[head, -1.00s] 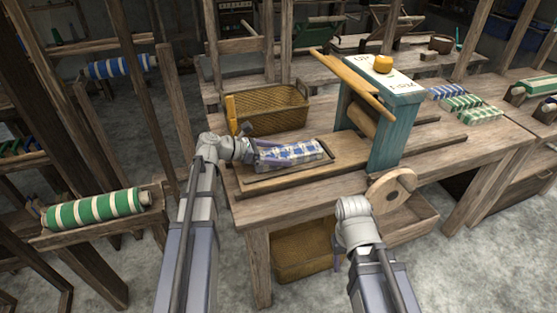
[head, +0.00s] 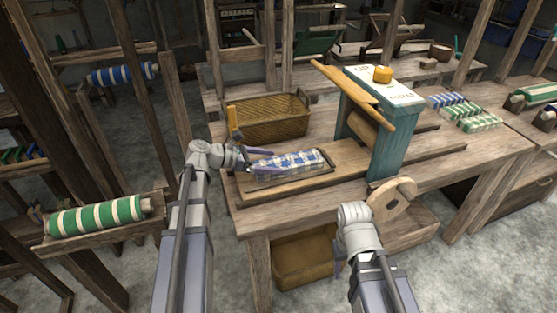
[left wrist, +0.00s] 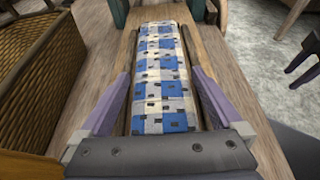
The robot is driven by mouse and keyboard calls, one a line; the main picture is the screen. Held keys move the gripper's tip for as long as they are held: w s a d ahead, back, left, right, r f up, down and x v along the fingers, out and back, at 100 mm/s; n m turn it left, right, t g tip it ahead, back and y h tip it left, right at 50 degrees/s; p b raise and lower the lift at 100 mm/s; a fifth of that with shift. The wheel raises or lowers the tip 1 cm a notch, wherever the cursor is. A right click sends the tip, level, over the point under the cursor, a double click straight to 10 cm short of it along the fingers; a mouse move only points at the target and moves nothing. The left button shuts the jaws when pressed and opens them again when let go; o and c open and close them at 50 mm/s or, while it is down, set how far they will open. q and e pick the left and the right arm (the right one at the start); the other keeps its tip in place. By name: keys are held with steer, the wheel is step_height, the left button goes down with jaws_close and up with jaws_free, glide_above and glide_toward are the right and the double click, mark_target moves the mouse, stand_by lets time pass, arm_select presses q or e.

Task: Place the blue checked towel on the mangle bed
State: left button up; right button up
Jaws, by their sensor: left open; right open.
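The blue checked towel (head: 298,160), a rolled blue and white bundle, lies lengthwise on the mangle bed (head: 255,184), a wooden board with low side rails. It fills the middle of the left wrist view (left wrist: 160,75). My left gripper (head: 258,162) is open at the towel's left end. In the left wrist view its purple fingers stand apart, one on each side of the near part of the towel; I cannot tell whether they touch it. My right gripper (head: 338,262) is low in front of the table, mostly hidden by its own wrist, and empty as far as I see.
The teal mangle frame (head: 390,145) with its wooden roller stands right of the towel. A wooden crank disc (head: 393,200) is at the front. A wicker basket (head: 268,112) sits behind the bed. Folded checked towels (head: 475,122) lie to the right.

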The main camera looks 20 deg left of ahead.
arm_select(q)
steer(key=p+v, duration=0.2)
steer(key=v, duration=0.6)
steer(key=shift+s+a+r+p, duration=0.15)
steer(key=shift+a+r+p, duration=0.05)
steer(key=shift+a+p, duration=0.15)
steer(key=shift+d, duration=0.1)
